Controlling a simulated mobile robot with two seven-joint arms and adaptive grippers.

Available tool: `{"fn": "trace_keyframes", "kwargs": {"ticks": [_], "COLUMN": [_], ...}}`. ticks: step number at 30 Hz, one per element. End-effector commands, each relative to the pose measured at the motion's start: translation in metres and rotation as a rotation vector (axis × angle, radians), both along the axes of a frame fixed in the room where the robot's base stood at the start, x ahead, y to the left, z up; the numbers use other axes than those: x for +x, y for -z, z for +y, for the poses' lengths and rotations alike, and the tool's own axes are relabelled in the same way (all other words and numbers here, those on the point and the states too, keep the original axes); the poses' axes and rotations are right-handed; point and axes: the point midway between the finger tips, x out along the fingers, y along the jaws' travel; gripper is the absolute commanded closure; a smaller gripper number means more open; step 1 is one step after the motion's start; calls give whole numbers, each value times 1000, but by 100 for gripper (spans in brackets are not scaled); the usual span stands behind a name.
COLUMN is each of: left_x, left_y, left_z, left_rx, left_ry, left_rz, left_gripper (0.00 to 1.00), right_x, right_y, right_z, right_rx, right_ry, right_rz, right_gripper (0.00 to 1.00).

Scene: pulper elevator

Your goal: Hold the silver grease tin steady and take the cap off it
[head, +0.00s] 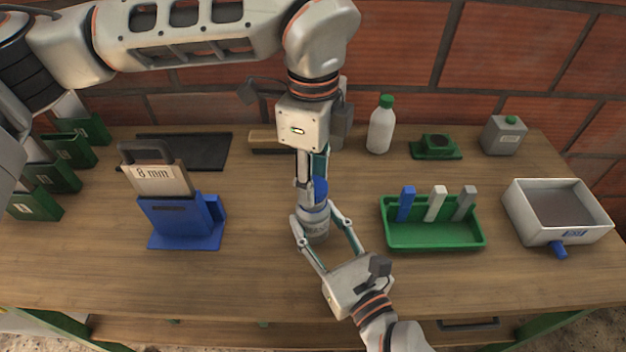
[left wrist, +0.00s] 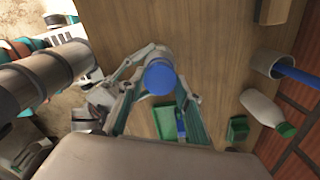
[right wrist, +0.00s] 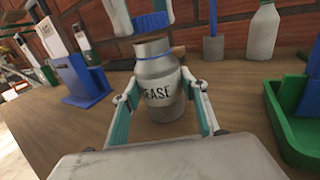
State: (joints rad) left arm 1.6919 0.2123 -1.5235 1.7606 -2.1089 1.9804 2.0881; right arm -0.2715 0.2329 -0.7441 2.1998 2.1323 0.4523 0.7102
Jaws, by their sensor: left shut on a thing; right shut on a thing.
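The silver grease tin (head: 314,223) stands upright on the workbench, with its lettering towards the right wrist view (right wrist: 163,92). My right gripper (head: 318,232) is shut around the tin's body from the front, one finger on each side. The ribbed blue cap (head: 320,189) is right above the tin's mouth and also shows in the right wrist view (right wrist: 153,23). My left gripper (head: 312,184) comes down from above and is shut on the cap. The left wrist view shows the cap's round top (left wrist: 160,77).
A blue stand (head: 180,222) with an "8 mm" card is left of the tin. A green tray (head: 434,238) with several upright pieces and a grey box (head: 556,236) are to the right. A white bottle (head: 381,128) stands behind. Bare bench lies between stand and tin.

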Motion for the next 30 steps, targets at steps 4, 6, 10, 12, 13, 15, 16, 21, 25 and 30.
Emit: {"fn": "trace_keyframes", "kwargs": {"ticks": [4,6,10,12,13,15,16,21,25,30], "left_x": [0,0,0,0,1,0,0,1,0,0], "left_y": [-1,-1,-2,-4,-7,-13,-17,-37,-41,-41], "left_z": [0,0,0,0,0,0,0,0,0,0], "left_rx": [0,0,0,0,0,0,-1,-1,0,0], "left_ry": [0,0,0,0,0,0,0,0,0,0], "left_rz": [0,0,0,-1,-2,-2,-2,-2,1,1], "left_gripper": [92,92,92,92,92,92,92,92,92,92], "right_x": [0,0,0,0,0,0,0,0,0,0], "right_y": [0,0,0,0,0,0,0,0,0,0], "right_z": [0,0,0,0,0,0,0,0,0,0], "right_rx": [0,0,0,0,0,0,0,0,0,0], "right_ry": [0,0,0,0,0,0,0,0,0,0], "right_rz": [-1,-1,-1,-1,-1,-1,-1,-1,-1,-1], "right_gripper": [100,100,100,100,100,100,100,100,100,49]}}
